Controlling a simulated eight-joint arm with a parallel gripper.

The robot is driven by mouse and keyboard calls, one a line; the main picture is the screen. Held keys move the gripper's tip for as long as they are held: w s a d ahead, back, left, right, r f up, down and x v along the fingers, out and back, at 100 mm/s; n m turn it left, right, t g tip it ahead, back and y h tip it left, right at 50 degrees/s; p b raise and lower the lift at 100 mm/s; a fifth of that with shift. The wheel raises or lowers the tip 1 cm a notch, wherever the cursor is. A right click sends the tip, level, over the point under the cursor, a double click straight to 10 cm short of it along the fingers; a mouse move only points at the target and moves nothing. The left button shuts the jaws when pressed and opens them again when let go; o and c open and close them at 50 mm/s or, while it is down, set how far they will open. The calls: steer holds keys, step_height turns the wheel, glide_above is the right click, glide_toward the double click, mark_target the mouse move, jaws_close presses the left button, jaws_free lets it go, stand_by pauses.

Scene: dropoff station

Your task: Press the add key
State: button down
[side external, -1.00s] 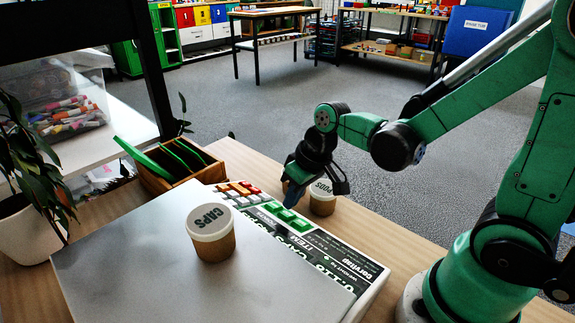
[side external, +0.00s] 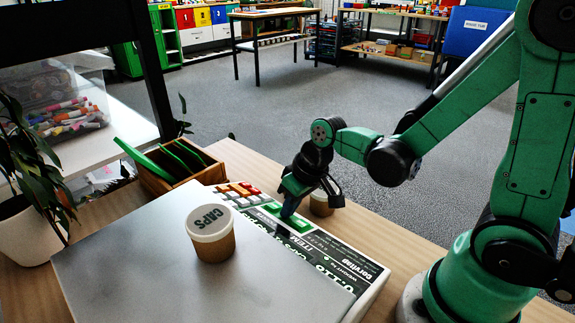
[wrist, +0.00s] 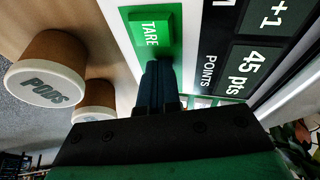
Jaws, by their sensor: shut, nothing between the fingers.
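The scale's key panel (side external: 345,255) has a row of green keys (side external: 301,224) along its far edge, partly covered by my gripper (side external: 287,214). My gripper points down over this row with its fingers shut and empty. In the wrist view, the shut fingertips (wrist: 157,68) are just below a green key marked TARE (wrist: 150,29). A second green patch (wrist: 200,101) shows beside the fingers, mostly hidden by them. No key marked add is legible. I cannot tell whether the fingertips touch a key.
A tub marked CAPS (side external: 211,233) stands on the scale's grey plate (side external: 120,255). A tub marked PODS (wrist: 45,75) stands on the wooden table beside the scale, with another tub (wrist: 92,102) near it. A wooden box (side external: 185,170) and a plant (side external: 25,225) are at left.

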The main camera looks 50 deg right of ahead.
steer(key=shift+s+a+f, duration=0.1)
steer(key=shift+a, duration=0.05)
steer(key=shift+v, duration=4.05)
steer(key=shift+s+r+t+h, duration=0.15)
steer(key=shift+r+t+h, duration=0.3)
steer(key=shift+t, duration=0.45)
steer(key=shift+s+r+t+h, duration=0.15)
steer(key=shift+r+t+h, duration=0.35)
steer(key=shift+t, duration=0.4)
